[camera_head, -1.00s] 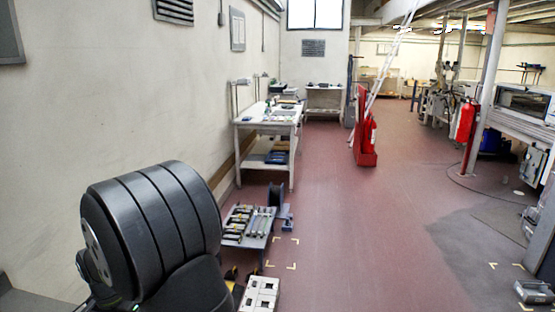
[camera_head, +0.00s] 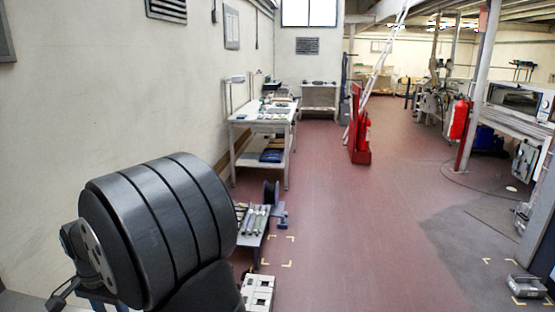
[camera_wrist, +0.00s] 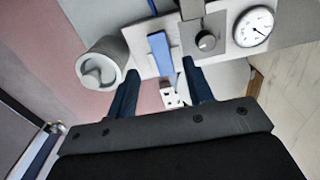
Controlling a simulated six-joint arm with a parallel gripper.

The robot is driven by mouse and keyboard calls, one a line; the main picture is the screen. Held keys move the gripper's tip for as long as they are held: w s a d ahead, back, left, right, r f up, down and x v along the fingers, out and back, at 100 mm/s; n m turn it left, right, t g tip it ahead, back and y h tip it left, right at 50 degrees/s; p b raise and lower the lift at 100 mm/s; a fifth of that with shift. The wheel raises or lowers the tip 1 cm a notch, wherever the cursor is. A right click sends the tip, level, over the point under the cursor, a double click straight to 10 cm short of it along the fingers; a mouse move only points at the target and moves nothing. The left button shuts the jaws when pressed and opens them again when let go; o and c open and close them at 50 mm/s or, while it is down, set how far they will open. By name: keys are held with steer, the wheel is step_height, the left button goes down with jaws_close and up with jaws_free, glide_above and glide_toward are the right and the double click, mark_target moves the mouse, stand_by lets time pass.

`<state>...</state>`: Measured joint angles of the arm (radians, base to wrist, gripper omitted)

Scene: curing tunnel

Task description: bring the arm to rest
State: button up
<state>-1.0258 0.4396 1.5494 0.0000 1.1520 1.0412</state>
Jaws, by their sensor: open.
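My gripper (camera_wrist: 161,70) shows in the wrist view as two dark blue fingers held apart, with nothing between them. Beyond the fingers is a pale panel with a round dial gauge (camera_wrist: 253,26), a dark knob (camera_wrist: 206,41) on a grey plate and a blue lever-like part (camera_wrist: 160,52). A grey cylinder (camera_wrist: 102,66) is left of the fingers. I cannot tell how far these are from the fingertips. In the head view my thick black arm link fills the lower left, and the fingers cannot be made out there.
A low table (camera_head: 249,241) with tools stands right of my arm, beside a white box (camera_head: 258,291). A workbench (camera_head: 236,120) is along the left wall. A red stand (camera_head: 360,157) with an extinguisher is farther back. The red floor (camera_head: 345,230) in the middle is clear.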

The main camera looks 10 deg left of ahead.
step_height(320, 180, up, 10)
steer(key=r, duration=0.1)
step_height(320, 180, down, 18)
steer(key=shift+f, duration=0.15)
steer(key=shift+d+r+n, duration=0.2)
steer(key=shift+n, duration=0.3)
steer(key=shift+d+n, duration=0.25)
steer(key=shift+n, duration=0.55)
steer(key=shift+o, duration=0.2)
